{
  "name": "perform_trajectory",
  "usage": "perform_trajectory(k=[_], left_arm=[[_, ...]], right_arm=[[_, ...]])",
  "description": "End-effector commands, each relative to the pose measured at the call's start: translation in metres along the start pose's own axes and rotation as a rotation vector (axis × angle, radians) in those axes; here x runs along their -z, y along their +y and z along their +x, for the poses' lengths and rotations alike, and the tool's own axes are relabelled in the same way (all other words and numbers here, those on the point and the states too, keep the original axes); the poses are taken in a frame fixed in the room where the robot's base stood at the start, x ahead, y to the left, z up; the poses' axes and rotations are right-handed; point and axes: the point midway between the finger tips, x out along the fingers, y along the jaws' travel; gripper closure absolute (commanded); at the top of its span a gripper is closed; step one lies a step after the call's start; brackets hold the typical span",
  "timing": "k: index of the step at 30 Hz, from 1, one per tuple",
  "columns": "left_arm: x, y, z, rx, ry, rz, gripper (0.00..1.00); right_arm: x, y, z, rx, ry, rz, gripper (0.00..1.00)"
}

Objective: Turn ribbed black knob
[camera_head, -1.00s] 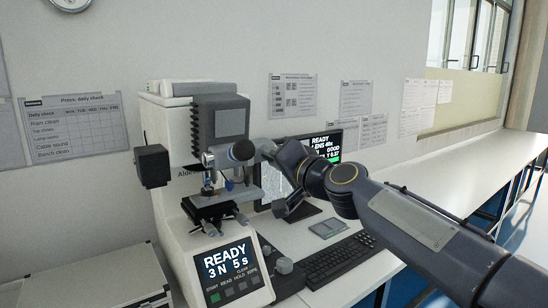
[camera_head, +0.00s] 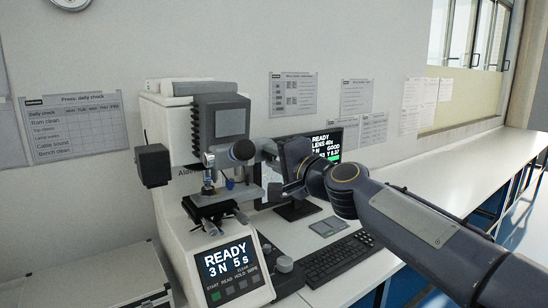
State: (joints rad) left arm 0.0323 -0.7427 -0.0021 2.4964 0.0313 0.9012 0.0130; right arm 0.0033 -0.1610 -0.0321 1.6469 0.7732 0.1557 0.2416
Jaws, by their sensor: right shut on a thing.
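The hardness tester (camera_head: 175,135) is a pale machine with a dark ribbed head. A round black knob (camera_head: 242,150) shows at the right end of the tube below the head; its ribbing is too small to make out. My right gripper (camera_head: 262,151) comes in from the right at that knob and is shut on it. The fingers and part of the grip are hard to see. A silver lens (camera_head: 208,176) hangs above the dark stage (camera_head: 222,195). My left gripper is not in view.
A monitor (camera_head: 325,146) stands behind my right arm. A keyboard (camera_head: 338,260) lies on the bench. The white bench to the right (camera_head: 455,180) is clear.

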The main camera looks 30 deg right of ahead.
Motion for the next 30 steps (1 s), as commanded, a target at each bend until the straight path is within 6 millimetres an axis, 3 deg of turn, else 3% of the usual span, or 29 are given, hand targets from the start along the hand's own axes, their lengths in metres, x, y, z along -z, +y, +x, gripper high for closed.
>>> perform_trajectory(k=[5,6,11,20,30], left_arm=[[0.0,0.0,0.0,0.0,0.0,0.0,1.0],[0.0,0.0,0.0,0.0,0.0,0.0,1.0],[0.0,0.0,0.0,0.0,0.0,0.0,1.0],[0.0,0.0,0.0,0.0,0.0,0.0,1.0],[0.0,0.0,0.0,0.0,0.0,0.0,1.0]], right_arm=[[0.0,0.002,0.0,-0.003,-0.001,0.0,0.99],[0.0,0.002,0.0,-0.003,-0.001,-0.001,0.75],[0.0,0.001,0.0,-0.002,-0.001,-0.001,0.54],[0.0,0.0,-0.002,0.0,0.0,-0.001,0.54],[0.001,0.0,-0.053,0.0,0.003,-0.002,0.54]])
